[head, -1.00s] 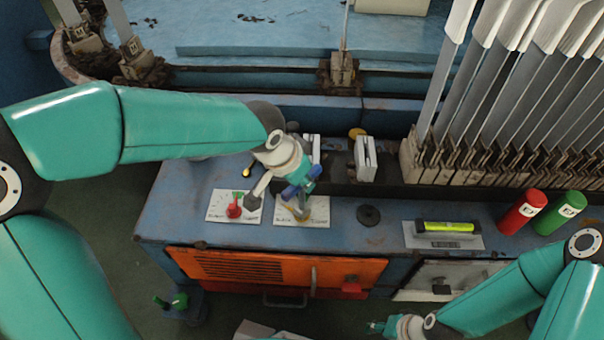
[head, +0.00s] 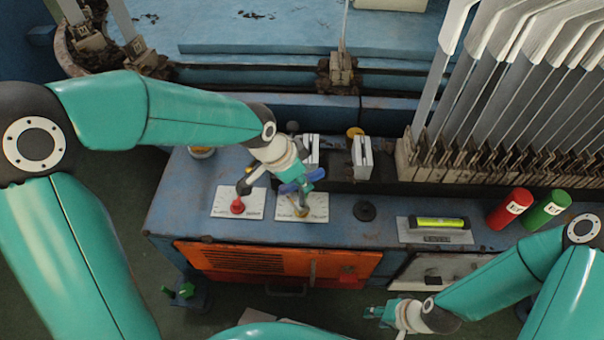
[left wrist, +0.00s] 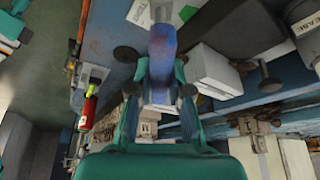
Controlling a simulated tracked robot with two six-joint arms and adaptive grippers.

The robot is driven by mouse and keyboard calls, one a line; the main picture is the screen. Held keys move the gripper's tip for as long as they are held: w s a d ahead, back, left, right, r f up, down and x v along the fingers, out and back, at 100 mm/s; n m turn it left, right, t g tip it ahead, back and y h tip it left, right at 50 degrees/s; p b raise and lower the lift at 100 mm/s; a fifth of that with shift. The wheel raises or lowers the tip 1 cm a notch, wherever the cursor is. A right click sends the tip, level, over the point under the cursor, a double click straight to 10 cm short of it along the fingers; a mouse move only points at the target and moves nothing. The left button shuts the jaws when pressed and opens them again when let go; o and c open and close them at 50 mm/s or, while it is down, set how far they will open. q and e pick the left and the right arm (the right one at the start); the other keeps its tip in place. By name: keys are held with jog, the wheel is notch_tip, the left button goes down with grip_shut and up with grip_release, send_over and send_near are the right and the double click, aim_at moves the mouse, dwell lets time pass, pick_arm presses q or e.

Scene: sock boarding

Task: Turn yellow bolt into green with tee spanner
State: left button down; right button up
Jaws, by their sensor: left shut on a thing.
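My left gripper (head: 291,178) is shut on the blue tee spanner (head: 313,174). The spanner's crossbar lies in the fingers, and its shaft points down to the right-hand white plate (head: 318,204). A small yellowish bolt (head: 303,213) shows at the shaft's lower end; whether the socket sits fully on it I cannot tell. In the left wrist view the blue spanner (left wrist: 163,45) stands between my fingers.
A red knob (head: 237,206) stands on the left-hand plate (head: 224,197), close by. A black disc (head: 364,210), a yellow-green level (head: 440,222), and red (head: 509,207) and green (head: 546,209) cylinders lie to the right. White blocks (head: 361,158) stand behind.

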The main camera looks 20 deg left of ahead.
pick_arm(q)
jog(key=shift+m+p, duration=0.4)
jog(key=shift+m, duration=0.1)
jog(key=shift+m+g+h, duration=0.3)
jog(key=shift+m, duration=0.2)
jog(key=m+g, duration=0.1)
jog(key=m, duration=0.2)
jog(key=shift+f+h+b, duration=0.1)
jog(key=shift+h+b, duration=0.2)
jog(key=shift+b, duration=0.05)
jog(key=m+g, duration=0.1)
jog(key=m, duration=0.2)
jog(key=shift+n, duration=0.5)
jog(key=shift+r+p, duration=2)
jog(key=shift+r, duration=1.1)
